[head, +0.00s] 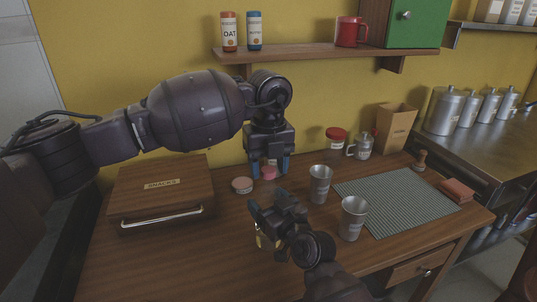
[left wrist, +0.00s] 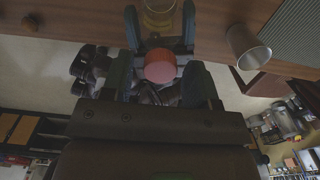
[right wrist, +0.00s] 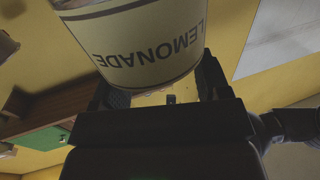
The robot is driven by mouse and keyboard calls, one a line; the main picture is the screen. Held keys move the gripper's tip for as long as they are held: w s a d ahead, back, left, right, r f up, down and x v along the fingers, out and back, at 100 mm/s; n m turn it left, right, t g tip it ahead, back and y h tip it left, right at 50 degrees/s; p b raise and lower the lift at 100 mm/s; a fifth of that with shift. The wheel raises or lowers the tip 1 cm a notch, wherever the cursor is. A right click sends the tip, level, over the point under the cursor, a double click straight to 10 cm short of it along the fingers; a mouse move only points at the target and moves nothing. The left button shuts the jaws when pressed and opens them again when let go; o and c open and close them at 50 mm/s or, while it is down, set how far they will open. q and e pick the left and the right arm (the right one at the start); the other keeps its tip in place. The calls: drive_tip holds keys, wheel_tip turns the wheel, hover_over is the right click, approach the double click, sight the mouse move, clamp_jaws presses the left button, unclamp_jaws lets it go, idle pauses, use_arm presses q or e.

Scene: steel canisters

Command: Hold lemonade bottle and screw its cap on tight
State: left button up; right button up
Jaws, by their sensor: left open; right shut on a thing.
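The lemonade bottle (right wrist: 150,45) fills the top of the right wrist view, its cream label reading LEMONADE upside down. In the head view only a yellowish piece of the bottle (head: 260,242) shows past my right gripper (head: 268,212), which is shut on it. My left gripper (head: 269,168) points down above the table, open. A pinkish-red cap (left wrist: 160,66) lies between its spread fingers, with space on both sides; the cap also shows in the head view (head: 268,173). I cannot tell whether the cap touches the bottle mouth.
Two steel cups (head: 320,184) (head: 352,218) stand right of my grippers, near a grey-green mat (head: 400,200). A wooden SNACKS box (head: 160,190) occupies the table's left. A wall shelf (head: 320,52) is above.

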use_arm(q)
drive_tip(key=shift+f, duration=0.15)
drive_tip(key=c, duration=1)
drive_tip(key=shift+o, duration=0.2)
